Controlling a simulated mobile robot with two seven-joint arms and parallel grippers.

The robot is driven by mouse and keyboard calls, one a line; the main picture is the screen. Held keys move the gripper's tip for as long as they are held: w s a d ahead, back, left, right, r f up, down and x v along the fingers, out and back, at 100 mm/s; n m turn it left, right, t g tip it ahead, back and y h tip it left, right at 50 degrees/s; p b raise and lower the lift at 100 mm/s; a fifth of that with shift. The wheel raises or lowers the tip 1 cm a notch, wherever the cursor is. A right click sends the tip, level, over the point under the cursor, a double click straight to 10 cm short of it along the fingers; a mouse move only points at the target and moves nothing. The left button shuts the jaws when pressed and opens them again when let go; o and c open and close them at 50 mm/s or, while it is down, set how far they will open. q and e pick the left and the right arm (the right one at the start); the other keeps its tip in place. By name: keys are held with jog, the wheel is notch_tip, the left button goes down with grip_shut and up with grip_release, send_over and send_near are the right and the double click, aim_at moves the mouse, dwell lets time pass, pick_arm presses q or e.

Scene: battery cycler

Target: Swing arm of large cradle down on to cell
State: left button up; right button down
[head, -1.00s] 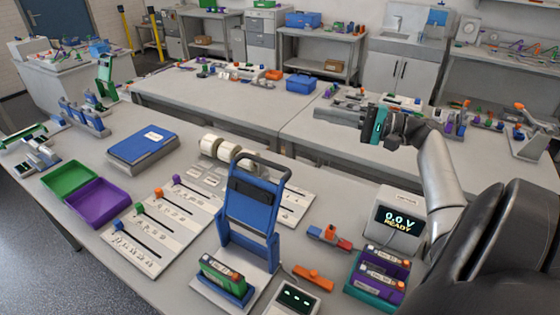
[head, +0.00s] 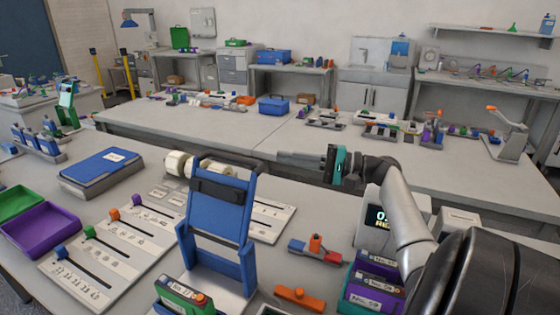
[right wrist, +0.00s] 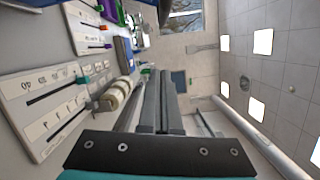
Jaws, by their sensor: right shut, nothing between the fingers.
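The large cradle's blue arm (head: 218,205) stands raised, leaning slightly back, with a dark pad near its top. A green cell (head: 181,299) lies in the cradle's base below and in front of the arm, partly cut off by the picture's bottom edge. My right gripper (head: 284,157) is shut and empty. In the head view it appears up and to the right of the raised arm's top, apart from it, pointing left. Its closed fingers (right wrist: 156,100) also show in the right wrist view. My left gripper is not in view.
A slotted slider panel (head: 110,250), purple tray (head: 42,230) and blue box (head: 100,172) are left of the cradle. At right are an orange-topped block (head: 315,249), a cell rack (head: 372,283) and a meter (head: 383,218). White rolls (head: 178,164) stand behind the arm.

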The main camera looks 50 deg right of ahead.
jog(key=w+a+r+p, duration=0.1)
jog(key=w+a+p, duration=0.1)
jog(key=w+a, duration=0.3)
jog(key=a, duration=0.2)
jog(key=shift+w+a+r, duration=0.2)
jog(key=shift+w+a, duration=0.15)
jog(key=shift+w, duration=0.1)
